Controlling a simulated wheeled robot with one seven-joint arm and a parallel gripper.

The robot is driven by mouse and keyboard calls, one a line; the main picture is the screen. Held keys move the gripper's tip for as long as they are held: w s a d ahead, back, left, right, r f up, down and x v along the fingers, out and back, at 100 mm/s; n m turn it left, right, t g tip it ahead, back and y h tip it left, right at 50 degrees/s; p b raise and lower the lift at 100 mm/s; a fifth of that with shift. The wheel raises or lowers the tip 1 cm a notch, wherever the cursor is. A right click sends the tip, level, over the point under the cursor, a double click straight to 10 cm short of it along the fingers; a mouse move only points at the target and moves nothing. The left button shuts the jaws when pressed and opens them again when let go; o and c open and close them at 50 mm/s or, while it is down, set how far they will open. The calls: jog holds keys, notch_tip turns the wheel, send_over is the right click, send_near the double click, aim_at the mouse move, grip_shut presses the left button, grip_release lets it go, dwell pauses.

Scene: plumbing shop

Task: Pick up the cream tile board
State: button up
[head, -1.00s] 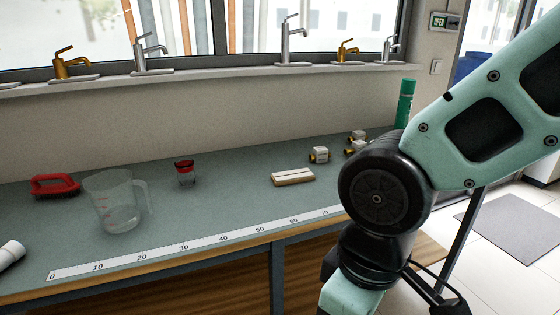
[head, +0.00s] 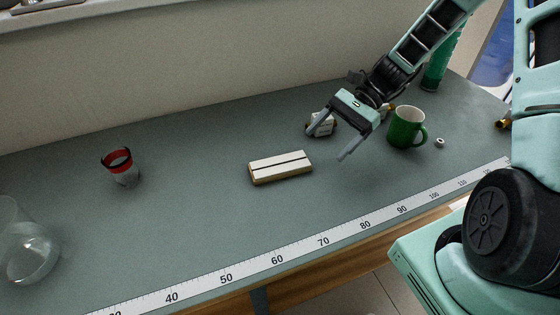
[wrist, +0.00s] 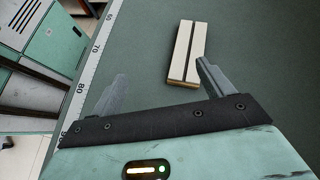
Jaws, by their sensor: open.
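The cream tile board (head: 280,168) lies flat on the grey-green bench top, a pale block with a dark groove along its length. It also shows in the wrist view (wrist: 186,55), beyond the fingers and nearer the right one. My gripper (head: 331,143) is open and empty, above the bench to the right of the board in the head view. The fingers do not touch the board. In the wrist view both fingers of my gripper (wrist: 160,80) are spread wide.
A green mug (head: 405,128) and a green bottle (head: 440,62) stand to the right. A red-rimmed cup (head: 121,168) and a clear jug (head: 30,258) stand left. A ruler strip (head: 300,250) runs along the front edge.

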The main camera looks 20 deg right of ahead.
jog(key=d+m+t, duration=0.1)
jog(key=d, duration=0.1)
jog(key=w+d+f+m+t+y, duration=0.1)
jog(key=d+m, duration=0.1)
jog(key=w+d+m+t+y, duration=0.1)
jog(key=d, duration=0.1)
jog(key=shift+d+f, duration=0.15)
jog(key=shift+f, duration=0.1)
jog(key=shift+w+d+f+m+y, duration=0.1)
jog(key=shift+m+y, duration=0.2)
jog(key=shift+m, duration=0.1)
jog(key=p, duration=0.3)
send_near(276, 166)
jog(key=shift+w+a+f, duration=0.1)
jog(key=shift+a+f, duration=0.2)
jog(key=shift+f, duration=0.25)
jog(key=shift+a+f, duration=0.35)
jog(key=shift+f, duration=0.15)
jog(key=x, duration=0.1)
jog(key=p+x, duration=0.1)
jog(key=x, duration=0.1)
jog(key=r+x, duration=0.1)
jog(key=x, duration=0.1)
jog(key=shift+w+a, duration=0.1)
jog(key=shift+a+f, duration=0.2)
jog(key=shift+f, duration=0.05)
jog(key=c, duration=1.2)
